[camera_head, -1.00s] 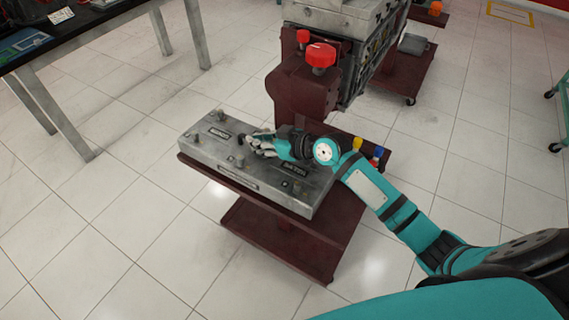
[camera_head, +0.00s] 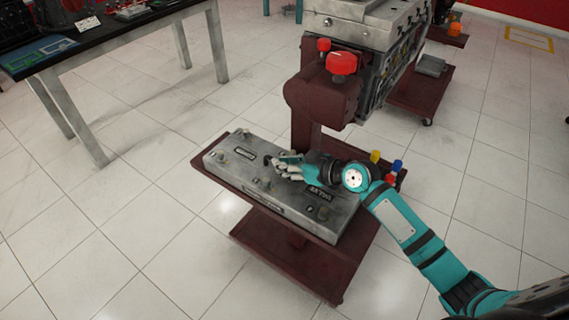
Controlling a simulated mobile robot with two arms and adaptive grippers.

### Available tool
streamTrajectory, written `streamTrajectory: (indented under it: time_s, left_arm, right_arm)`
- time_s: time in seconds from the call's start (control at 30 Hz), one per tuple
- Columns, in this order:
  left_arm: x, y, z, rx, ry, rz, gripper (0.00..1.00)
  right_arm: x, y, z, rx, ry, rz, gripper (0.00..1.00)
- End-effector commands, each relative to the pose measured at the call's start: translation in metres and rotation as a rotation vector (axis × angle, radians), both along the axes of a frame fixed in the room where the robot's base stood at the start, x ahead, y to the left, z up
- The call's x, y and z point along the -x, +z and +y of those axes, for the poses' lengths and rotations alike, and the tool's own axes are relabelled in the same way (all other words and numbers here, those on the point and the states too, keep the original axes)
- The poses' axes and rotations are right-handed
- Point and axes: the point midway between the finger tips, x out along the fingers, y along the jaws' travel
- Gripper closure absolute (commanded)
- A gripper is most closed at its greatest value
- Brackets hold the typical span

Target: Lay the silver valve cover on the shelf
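The silver valve cover (camera_head: 228,168) is a long grey metal box with dark lettered labels and small fittings on top. It is over the dark red shelf (camera_head: 232,194) of the engine stand, its long side along the shelf's front edge. It looks flat on the shelf, but a small gap cannot be ruled out. My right gripper (camera_head: 277,165) is at the middle of the cover's top, with its fingers at a dark fitting there. Whether the fingers are closed on it is too small to tell. My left gripper is out of view.
The stand's dark red post with red caps (camera_head: 342,63) rises just behind the cover. Blue, yellow and red-tipped pieces (camera_head: 397,166) stand near my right wrist. The engine (camera_head: 385,50) is behind. A black-topped table (camera_head: 115,32) stands at the upper left. Open tiled floor lies in front.

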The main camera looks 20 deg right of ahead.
Motion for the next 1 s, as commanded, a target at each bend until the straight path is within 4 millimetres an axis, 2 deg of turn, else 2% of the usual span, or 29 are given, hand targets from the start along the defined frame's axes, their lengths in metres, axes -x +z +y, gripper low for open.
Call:
streamTrajectory:
  time_s: [0.03,0.13,0.17,0.4,0.53,0.8,1.0]
  left_arm:
    - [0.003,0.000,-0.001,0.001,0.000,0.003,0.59]
    - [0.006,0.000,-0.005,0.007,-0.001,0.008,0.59]
    - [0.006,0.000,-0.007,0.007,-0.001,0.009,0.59]
    - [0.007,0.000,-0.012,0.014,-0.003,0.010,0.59]
    - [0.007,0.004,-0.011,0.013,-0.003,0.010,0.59]
    - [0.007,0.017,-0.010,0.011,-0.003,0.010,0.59]
    - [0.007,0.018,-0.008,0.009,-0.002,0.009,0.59]
  right_arm:
    - [0.000,0.000,0.000,0.000,0.000,0.000,0.79]
    - [0.000,0.000,0.000,0.000,-0.001,-0.001,0.66]
    - [0.000,0.000,0.000,0.000,-0.001,-0.001,0.65]
    - [0.000,0.001,0.000,0.000,-0.001,-0.002,0.65]
    - [0.007,0.005,-0.006,0.001,-0.001,-0.001,0.65]
    - [0.046,0.026,-0.036,0.005,0.001,0.000,0.65]
    - [0.073,0.038,-0.057,0.003,0.000,0.000,0.65]
